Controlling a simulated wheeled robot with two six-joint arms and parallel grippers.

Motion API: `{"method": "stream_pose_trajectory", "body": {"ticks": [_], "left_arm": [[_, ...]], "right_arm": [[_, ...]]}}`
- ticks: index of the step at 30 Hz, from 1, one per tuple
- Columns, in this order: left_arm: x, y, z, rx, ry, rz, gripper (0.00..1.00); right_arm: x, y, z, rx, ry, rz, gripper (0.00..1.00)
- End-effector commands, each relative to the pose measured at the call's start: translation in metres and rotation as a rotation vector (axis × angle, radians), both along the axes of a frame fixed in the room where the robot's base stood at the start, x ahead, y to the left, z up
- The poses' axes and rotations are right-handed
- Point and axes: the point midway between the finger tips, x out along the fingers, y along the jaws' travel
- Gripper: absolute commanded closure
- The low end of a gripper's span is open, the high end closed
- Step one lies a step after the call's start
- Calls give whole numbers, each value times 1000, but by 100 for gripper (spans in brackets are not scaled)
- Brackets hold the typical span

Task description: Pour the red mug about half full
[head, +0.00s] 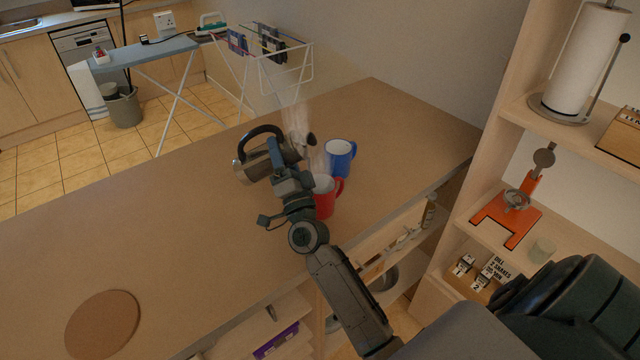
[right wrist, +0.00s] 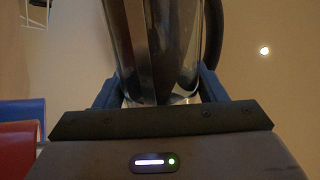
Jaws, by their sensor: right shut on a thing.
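The red mug (head: 324,203) stands upright on the brown counter in the head view, with its handle to the right. Steam shows above it, but the level inside cannot be seen. My right gripper (head: 276,156) is shut on a shiny metal pot (head: 250,166) with a black handle, up and left of the red mug. The pot's spout end points right, and steam rises near it. No stream is visible, and its exact tilt is hard to tell. In the right wrist view the pot (right wrist: 158,45) sits between both fingers. The red mug (right wrist: 16,150) is at the left edge. My left gripper is out of view.
A blue mug (head: 340,157) stands just behind the red one and also shows in the right wrist view (right wrist: 20,112). A round brown mat (head: 103,324) lies at the near left of the counter (head: 150,225). Shelves (head: 490,210) rise on the right. The counter's left half is mostly clear.

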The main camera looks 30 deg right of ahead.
Motion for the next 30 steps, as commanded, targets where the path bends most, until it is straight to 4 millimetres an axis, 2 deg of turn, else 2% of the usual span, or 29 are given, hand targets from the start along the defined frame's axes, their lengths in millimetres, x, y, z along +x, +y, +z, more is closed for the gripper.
{"method": "stream_pose_trajectory", "body": {"ticks": [30], "left_arm": [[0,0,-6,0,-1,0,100]], "right_arm": [[-1,-1,5,65,-39,0,82]]}}
